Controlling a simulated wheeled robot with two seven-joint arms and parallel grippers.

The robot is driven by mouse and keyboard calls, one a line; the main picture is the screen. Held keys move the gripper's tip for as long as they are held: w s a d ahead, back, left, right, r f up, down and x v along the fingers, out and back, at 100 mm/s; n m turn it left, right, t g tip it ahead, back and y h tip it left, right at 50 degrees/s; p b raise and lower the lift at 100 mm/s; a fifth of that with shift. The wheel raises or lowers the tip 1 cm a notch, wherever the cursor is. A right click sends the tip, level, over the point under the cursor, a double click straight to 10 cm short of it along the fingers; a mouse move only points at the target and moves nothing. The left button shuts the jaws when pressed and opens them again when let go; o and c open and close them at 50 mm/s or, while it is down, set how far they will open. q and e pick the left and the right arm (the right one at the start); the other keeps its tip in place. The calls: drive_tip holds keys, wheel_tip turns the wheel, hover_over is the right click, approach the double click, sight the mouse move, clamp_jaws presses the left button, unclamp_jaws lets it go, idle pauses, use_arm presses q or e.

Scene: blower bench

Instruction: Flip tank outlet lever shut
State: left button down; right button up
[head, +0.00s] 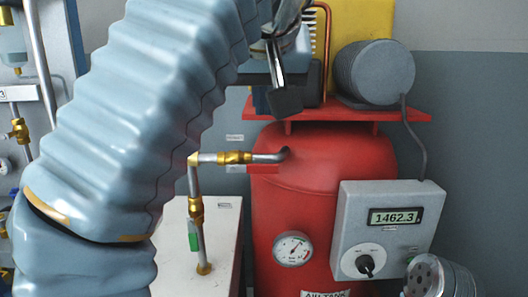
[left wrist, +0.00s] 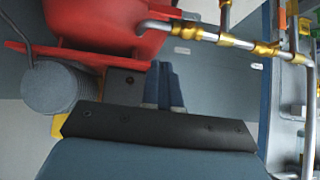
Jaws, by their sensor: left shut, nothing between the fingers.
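The red air tank (head: 310,180) stands right of centre in the head view. Its outlet pipe (head: 270,157) runs left through a brass fitting (head: 235,157) to an elbow, then down. A green lever handle (head: 193,236) hangs beside the lower pipe, roughly along it. My left gripper (head: 285,98) is above the tank's left shoulder, apart from the pipe and lever. In the left wrist view its blue-grey fingers (left wrist: 164,88) are together and empty. That view shows the tank (left wrist: 100,22) and pipe (left wrist: 200,34) upside down. My right gripper is out of view.
A red shelf (head: 405,115) above the tank carries a grey ribbed motor (head: 375,72) close to my left gripper. A grey box with a display (head: 388,225) and a gauge (head: 293,248) are on the tank front. My left arm covers much of the left side.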

use_arm(q)
hover_over(263, 169)
drive_tip(key=s, duration=0.1)
wheel_tip(263, 169, down, 7)
drive_tip(key=shift+s+d+f+b, duration=0.15)
drive_tip(key=shift+f+b, duration=0.25)
drive_tip(key=shift+f, duration=0.45)
drive_tip(key=shift+s+a+f+b, duration=0.15)
drive_tip(key=shift+f+b, duration=0.2)
drive_tip(key=shift+f, duration=0.45)
